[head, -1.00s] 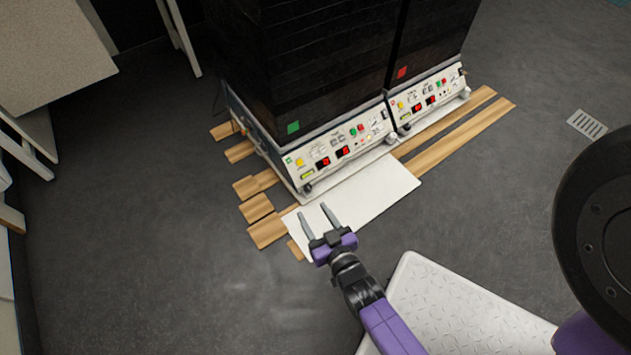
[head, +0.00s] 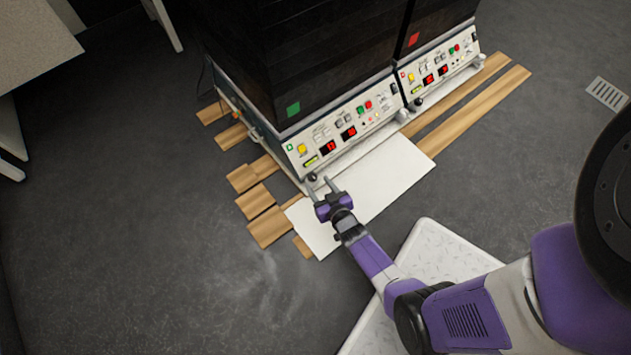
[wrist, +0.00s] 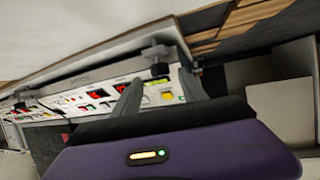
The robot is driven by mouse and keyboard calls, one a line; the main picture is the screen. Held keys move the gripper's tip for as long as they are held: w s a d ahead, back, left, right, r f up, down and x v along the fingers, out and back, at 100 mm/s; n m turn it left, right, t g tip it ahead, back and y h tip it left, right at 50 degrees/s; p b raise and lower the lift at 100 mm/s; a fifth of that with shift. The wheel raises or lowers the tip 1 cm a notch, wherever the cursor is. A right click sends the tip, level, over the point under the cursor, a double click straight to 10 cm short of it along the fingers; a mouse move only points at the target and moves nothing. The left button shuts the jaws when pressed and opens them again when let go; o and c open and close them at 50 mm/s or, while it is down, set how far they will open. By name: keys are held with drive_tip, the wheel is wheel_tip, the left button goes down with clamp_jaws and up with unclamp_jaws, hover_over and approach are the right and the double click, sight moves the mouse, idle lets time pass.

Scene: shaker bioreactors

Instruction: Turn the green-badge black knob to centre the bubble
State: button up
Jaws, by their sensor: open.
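The left black shaker unit carries a green badge (head: 293,109) above its pale control panel. A small black knob (head: 312,177) sits low at the panel's near left corner. It also shows in the wrist view (wrist: 159,70), beneath a grey bracket. A yellow-green strip (head: 311,161), probably the bubble level, is just above the knob; I cannot make out a bubble. My gripper (head: 319,184) is open, its fingertips close by the knob. In the wrist view the knob appears between the two fingers (wrist: 160,77); I cannot tell whether they touch it.
A second unit with a red badge (head: 413,40) stands to the right and has its own black knob (head: 418,102). A white sheet (head: 385,180) and wooden slats (head: 270,227) lie on the floor in front. Grey floor is clear at left.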

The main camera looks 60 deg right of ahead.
sight(314, 180)
drive_tip(key=shift+b+x, duration=0.95)
drive_tip(key=shift+x, duration=0.8)
drive_tip(key=shift+a, duration=0.1)
clamp_jaws()
